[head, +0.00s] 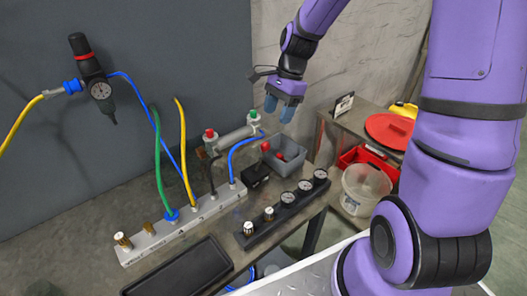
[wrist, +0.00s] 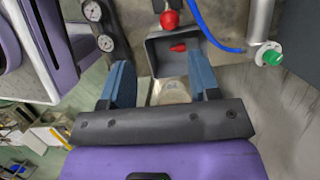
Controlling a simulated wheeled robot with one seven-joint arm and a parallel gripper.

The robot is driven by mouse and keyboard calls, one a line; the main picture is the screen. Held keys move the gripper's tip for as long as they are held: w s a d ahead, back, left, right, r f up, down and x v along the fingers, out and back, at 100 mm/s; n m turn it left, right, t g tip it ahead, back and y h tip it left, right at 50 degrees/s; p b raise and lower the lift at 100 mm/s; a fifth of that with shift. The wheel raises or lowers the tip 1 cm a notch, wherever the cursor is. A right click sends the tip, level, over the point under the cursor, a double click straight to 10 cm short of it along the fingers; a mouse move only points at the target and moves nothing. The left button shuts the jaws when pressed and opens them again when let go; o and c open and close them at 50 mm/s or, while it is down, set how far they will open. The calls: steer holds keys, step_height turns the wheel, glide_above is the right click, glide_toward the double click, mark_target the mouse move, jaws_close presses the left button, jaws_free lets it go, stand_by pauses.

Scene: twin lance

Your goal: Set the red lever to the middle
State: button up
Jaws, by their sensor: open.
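The red lever shows as a red ball knob (head: 265,146) above a small black base box (head: 256,176) on the bench, in front of the grey bin. Its stem is too small to make out, so I cannot tell its exact position. In the wrist view the red knob (wrist: 169,18) is at the top, just beyond the bin's edge. My gripper (head: 279,108) is above the back of the bench, higher than the knob and apart from it.
The grey bin (head: 297,163) holds a red piece (wrist: 178,47). A gauge block (head: 290,205), a hose manifold (head: 160,236) and a blue hose (head: 232,158) are nearby. A clear tub (head: 366,190) is at right.

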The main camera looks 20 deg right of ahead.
mark_target(265, 148)
steer(key=shift+m+g+y, duration=0.3)
steer(key=shift+m+y, duration=0.2)
steer(key=shift+m, duration=0.4)
steer(key=x, duration=0.4)
steer(key=w+x, duration=0.1)
steer(key=x, duration=0.4)
steer(key=w+d+x, duration=0.1)
steer(key=x, duration=0.3)
steer(key=shift+s+a+f, duration=0.1)
steer(key=shift+a+f, duration=0.05)
steer(key=shift+f, duration=0.5)
steer(key=shift+c, duration=0.4)
jaws_close()
